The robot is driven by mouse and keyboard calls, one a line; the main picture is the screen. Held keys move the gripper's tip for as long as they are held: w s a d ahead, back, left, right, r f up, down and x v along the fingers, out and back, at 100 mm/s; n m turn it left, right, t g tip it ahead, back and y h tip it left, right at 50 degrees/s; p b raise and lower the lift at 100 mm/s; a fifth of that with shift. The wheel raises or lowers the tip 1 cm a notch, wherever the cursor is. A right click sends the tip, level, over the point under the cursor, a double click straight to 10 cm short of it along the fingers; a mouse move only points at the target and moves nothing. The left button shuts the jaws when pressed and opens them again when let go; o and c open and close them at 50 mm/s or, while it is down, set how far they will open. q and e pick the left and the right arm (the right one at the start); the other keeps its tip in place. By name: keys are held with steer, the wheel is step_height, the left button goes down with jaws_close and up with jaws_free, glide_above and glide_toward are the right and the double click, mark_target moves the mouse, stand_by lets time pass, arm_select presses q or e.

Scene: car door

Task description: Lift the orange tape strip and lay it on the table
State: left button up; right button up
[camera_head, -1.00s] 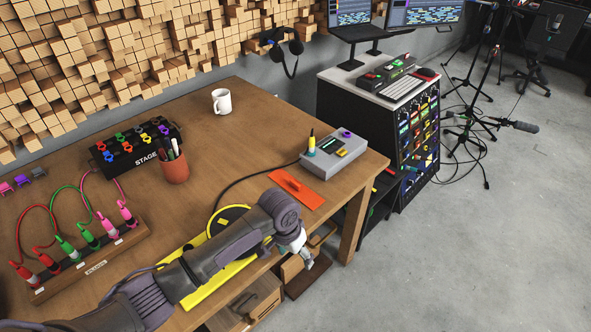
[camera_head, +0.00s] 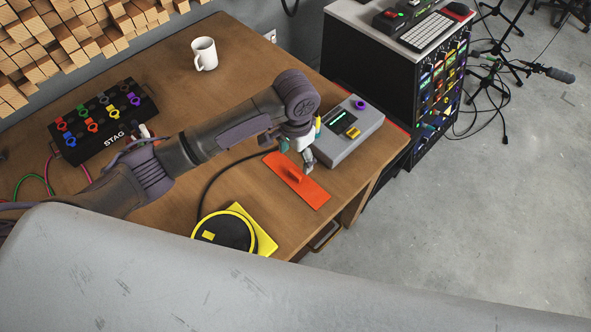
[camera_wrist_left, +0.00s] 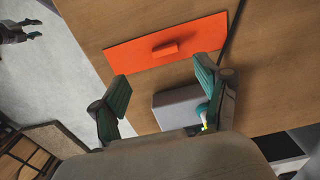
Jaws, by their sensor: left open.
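The orange tape strip (camera_head: 311,190) lies flat on the wooden table (camera_head: 215,212), near its right front edge, with a small raised orange tab in its middle. In the left wrist view the strip (camera_wrist_left: 200,58) lies just beyond my fingertips, its tab (camera_wrist_left: 165,49) standing up. My left gripper (camera_head: 297,154) is at the far edge of the strip, beside the grey box. In the left wrist view my left gripper (camera_wrist_left: 158,80) is open and empty, its two green-padded fingers apart.
A grey device box (camera_head: 350,135) stands right of the strip. A yellow-and-black round device (camera_head: 225,232) with a cable lies to its left. A white mug (camera_head: 204,54) and a black stage box (camera_head: 103,120) stand further back.

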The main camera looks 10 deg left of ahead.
mark_target(294, 175)
arm_select(q)
step_height(294, 175, down, 3)
steer(key=shift+f, duration=0.1)
steer(key=f, duration=0.3)
steer(key=shift+w+a+f+p, duration=0.1)
steer(key=shift+w+a+p, duration=0.05)
steer(key=shift+a+p, duration=0.15)
step_height(294, 175, down, 2)
steer(key=shift+f, duration=0.7)
steer(key=c, duration=0.8)
steer(key=shift+c, duration=1.1)
arm_select(e)
steer(key=shift+w+r, duration=0.15)
steer(key=shift+r, duration=0.35)
